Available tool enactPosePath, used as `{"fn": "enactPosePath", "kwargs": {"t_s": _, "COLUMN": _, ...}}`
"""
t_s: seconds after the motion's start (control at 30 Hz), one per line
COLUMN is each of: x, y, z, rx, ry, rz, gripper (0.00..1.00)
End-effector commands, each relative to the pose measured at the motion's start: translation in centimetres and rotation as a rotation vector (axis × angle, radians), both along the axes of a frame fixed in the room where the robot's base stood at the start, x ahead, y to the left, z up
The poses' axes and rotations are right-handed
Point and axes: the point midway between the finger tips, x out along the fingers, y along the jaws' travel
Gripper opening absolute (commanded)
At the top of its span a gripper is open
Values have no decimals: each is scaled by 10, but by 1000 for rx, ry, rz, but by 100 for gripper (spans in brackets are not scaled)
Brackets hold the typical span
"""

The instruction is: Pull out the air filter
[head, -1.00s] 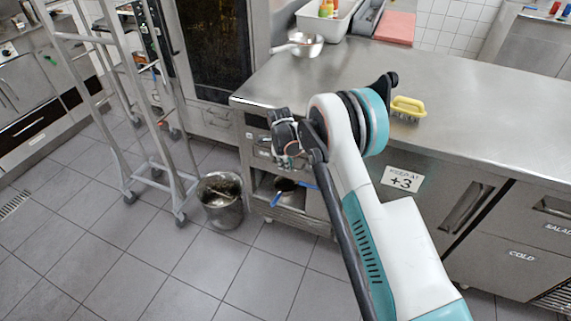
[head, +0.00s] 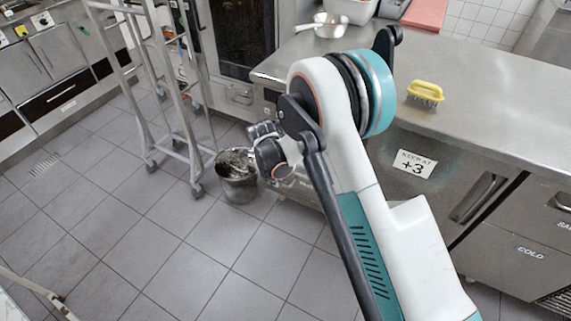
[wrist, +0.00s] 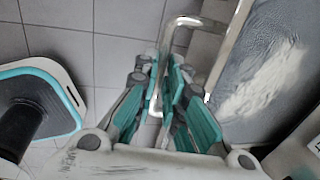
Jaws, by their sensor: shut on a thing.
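In the wrist view my gripper (wrist: 161,85) has its teal fingers closed around a bent metal bar handle (wrist: 184,22). Beside the handle on the right is a grey panel (wrist: 235,70) with a white smeared patch. I cannot tell for sure that this panel is the air filter. In the head view my wrist and gripper (head: 268,148) are in front of the left end of the steel counter. My arm hides most of the place where the gripper holds.
A metal bucket (head: 238,186) stands on the floor just left of my gripper. A wheeled rack (head: 172,90) is behind it. The steel counter (head: 480,95) carries a yellow brush (head: 426,90) and a pan (head: 322,28). The tiled floor (head: 130,230) at front left is mostly clear.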

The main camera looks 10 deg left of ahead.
Motion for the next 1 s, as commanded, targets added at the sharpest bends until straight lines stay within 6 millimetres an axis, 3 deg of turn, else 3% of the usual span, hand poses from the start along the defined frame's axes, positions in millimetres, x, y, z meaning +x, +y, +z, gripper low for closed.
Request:
{"fn": "enactPosePath", "kwargs": {"t_s": 0.1, "x": -25, "y": 9, "z": 0, "rx": -1, "ry": 1, "rz": 3, "gripper": 0}}
{"fn": "enactPosePath", "kwargs": {"t_s": 0.3, "x": -47, "y": 17, "z": 0, "rx": -1, "ry": 0, "rz": 1, "gripper": 0}}
{"fn": "enactPosePath", "kwargs": {"t_s": 0.77, "x": -53, "y": 19, "z": 0, "rx": -1, "ry": 0, "rz": 0, "gripper": 0}}
{"fn": "enactPosePath", "kwargs": {"t_s": 0.8, "x": -53, "y": 19, "z": 0, "rx": 0, "ry": 0, "rz": 0, "gripper": 13}}
{"fn": "enactPosePath", "kwargs": {"t_s": 0.9, "x": -53, "y": 19, "z": 0, "rx": 0, "ry": 0, "rz": 0, "gripper": 31}}
{"fn": "enactPosePath", "kwargs": {"t_s": 1.0, "x": -53, "y": 19, "z": 0, "rx": 0, "ry": 0, "rz": 0, "gripper": 31}}
